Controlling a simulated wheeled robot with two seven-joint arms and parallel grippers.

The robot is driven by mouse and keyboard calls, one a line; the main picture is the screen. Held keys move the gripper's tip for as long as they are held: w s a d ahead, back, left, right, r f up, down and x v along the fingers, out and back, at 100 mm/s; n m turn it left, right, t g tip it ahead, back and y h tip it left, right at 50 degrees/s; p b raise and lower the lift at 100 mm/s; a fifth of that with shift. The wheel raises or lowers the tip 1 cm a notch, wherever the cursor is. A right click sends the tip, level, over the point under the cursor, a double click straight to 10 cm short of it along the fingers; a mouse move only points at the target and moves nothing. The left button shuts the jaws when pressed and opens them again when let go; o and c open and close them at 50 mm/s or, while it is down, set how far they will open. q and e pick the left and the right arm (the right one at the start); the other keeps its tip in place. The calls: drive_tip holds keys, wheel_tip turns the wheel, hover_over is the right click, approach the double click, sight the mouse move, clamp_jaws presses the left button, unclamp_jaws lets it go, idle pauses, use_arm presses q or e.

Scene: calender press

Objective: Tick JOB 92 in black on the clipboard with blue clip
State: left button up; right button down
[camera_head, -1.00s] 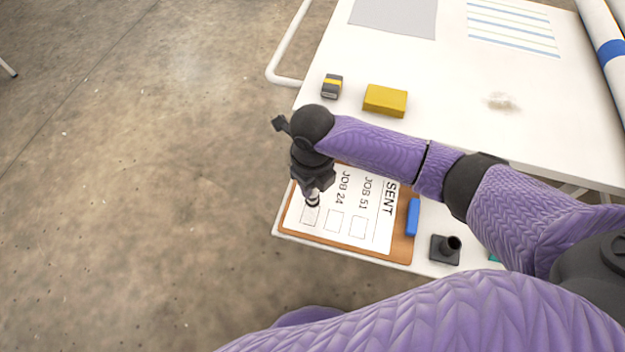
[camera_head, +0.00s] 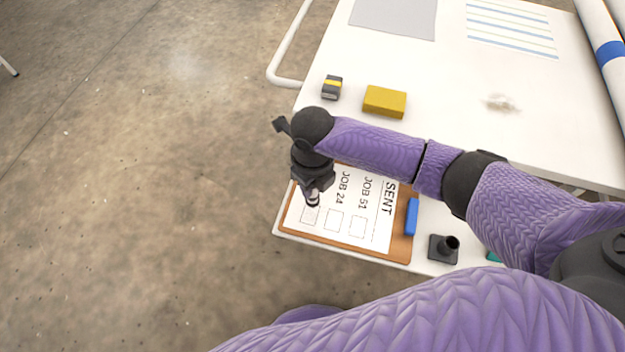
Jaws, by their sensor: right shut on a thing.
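The clipboard (camera_head: 400,246) with the blue clip (camera_head: 412,217) lies flat near the front edge of the white table. Its sheet (camera_head: 375,238) reads SENT, JOB 51 and JOB 24, each line with a box. My right gripper (camera_head: 313,190) is over the sheet's left end and hides the label of the third line. It is shut on a marker, of which only a short dark and white end shows at the third box (camera_head: 310,214). I cannot tell whether the tip touches the paper. My left gripper is not in view.
A dark holder (camera_head: 444,250) stands right of the clipboard. A grey sheet, a striped sheet and rolls are farther back. The white table (camera_head: 440,150) has free room in the middle.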

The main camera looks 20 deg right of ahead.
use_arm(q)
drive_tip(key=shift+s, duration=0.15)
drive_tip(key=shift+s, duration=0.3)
use_arm(e)
drive_tip(key=shift+f, duration=0.1)
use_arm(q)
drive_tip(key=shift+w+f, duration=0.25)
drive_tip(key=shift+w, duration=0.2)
use_arm(e)
drive_tip(key=shift+f, duration=0.35)
use_arm(q)
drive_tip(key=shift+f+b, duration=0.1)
drive_tip(key=shift+b, duration=0.25)
use_arm(e)
drive_tip(key=shift+f, duration=0.15)
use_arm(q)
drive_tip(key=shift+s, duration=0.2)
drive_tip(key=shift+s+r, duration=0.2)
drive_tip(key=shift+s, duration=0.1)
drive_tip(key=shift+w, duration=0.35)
